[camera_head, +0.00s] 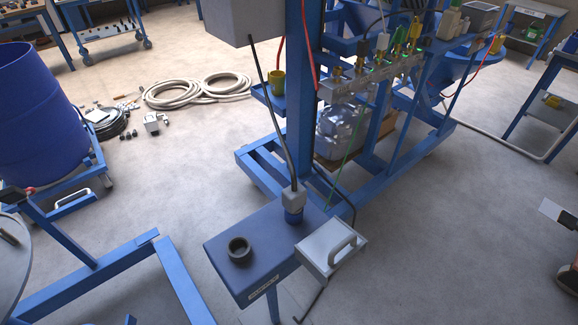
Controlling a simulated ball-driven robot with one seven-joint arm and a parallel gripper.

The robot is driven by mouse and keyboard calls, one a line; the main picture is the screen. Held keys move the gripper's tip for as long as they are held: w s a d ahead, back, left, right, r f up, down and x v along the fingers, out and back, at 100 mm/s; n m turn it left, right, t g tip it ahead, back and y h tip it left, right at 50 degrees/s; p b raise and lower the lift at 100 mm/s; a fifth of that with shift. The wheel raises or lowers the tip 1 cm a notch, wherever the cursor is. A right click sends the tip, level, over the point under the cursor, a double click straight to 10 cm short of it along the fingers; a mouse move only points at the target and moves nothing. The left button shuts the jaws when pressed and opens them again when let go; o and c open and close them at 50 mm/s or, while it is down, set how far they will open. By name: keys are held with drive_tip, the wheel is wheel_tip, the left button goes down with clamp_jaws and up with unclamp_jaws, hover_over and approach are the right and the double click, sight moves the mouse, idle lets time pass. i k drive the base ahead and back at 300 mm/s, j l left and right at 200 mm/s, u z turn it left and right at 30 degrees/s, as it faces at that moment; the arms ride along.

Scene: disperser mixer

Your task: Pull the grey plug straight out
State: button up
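The grey plug (293,197) sits upright in a blue socket (293,215) on the top of a small blue stand (258,232). A black cable (274,125) runs from the plug's top up towards a grey box (250,20). The plug looks seated in the socket; its contacts are hidden. I cannot make out my gripper in this view.
A dark open ring (238,249) stands on the stand left of the plug. A grey box with a handle (334,246) is at the stand's right edge. A blue upright post (300,90) rises close behind. Clear floor (440,250) lies to the right.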

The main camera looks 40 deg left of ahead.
sight(240, 252)
drive_tip(key=u, duration=1.1)
